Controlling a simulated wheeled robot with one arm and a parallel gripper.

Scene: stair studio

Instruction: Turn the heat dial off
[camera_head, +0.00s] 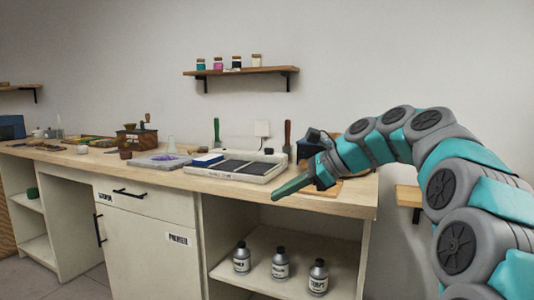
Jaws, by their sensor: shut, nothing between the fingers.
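No heat dial can be made out in the head view. My gripper (290,188) is shut and empty, with its green fingers pointing down and to the left. In the picture it lies over the front edge of the worktop (210,182), at the right end. A dark blue boxy object (308,148) stands just behind my gripper, partly hidden by my arm. I cannot tell whether it bears the dial. How far my fingertips are from the worktop is hard to tell.
A white tray with dark panels (278,160) lies left of my gripper, with a blue block (207,159) beside it. Upright green-handled (216,131) and brown-handled tools stand behind. A wall shelf (240,71) holds several jars. Bottles (280,264) stand on the open shelf below.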

